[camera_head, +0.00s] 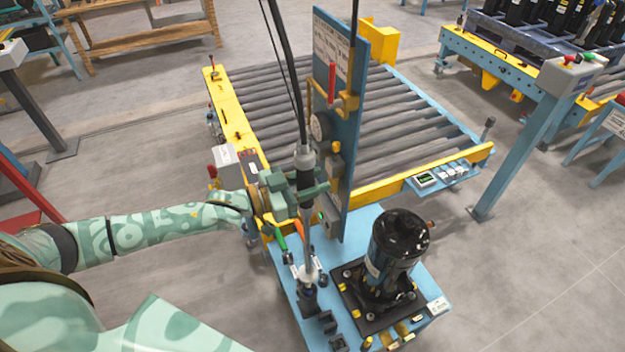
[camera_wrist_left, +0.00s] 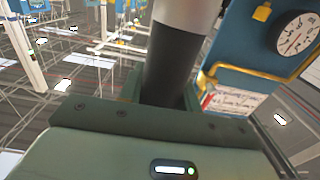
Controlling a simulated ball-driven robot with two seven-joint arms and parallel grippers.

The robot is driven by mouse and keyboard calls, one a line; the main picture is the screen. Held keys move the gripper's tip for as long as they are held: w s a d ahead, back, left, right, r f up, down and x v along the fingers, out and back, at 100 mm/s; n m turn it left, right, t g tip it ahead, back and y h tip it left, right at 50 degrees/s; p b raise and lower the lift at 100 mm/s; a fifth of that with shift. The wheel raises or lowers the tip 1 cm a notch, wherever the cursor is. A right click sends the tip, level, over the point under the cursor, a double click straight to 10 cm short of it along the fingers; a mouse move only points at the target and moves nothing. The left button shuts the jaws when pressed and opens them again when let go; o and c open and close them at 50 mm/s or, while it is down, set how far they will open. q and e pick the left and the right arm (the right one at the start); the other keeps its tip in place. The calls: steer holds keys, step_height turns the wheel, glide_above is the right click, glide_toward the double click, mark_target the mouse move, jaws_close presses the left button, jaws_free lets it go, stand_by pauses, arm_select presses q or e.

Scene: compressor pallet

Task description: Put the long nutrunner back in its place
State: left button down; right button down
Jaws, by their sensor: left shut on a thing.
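The long nutrunner (camera_head: 305,160) hangs upright from a black cable in the head view, with a grey body and a long thin shaft reaching down to the blue bench top. My left gripper (camera_head: 308,190) is shut around its body. In the left wrist view the nutrunner (camera_wrist_left: 175,60) rises as a dark and silver cylinder out of my left gripper (camera_wrist_left: 165,105). The shaft's lower end is by a small dark holder (camera_head: 308,300) on the bench; I cannot tell whether it is inside it. My right gripper is not in view.
A black compressor (camera_head: 395,245) stands on a dark plate to the right of the shaft. A blue upright panel (camera_head: 355,130) with a gauge stands just behind the nutrunner. A roller conveyor (camera_head: 400,120) lies behind. Small tools and holders crowd the bench (camera_head: 335,265).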

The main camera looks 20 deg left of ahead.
arm_select(q)
step_height(320, 180, down, 13)
steer(key=b, duration=0.9)
steer(key=shift+r+b, duration=0.2)
steer(key=shift+b, duration=0.2)
stand_by(5.9)
steer(key=c, duration=0.9)
jaws_free()
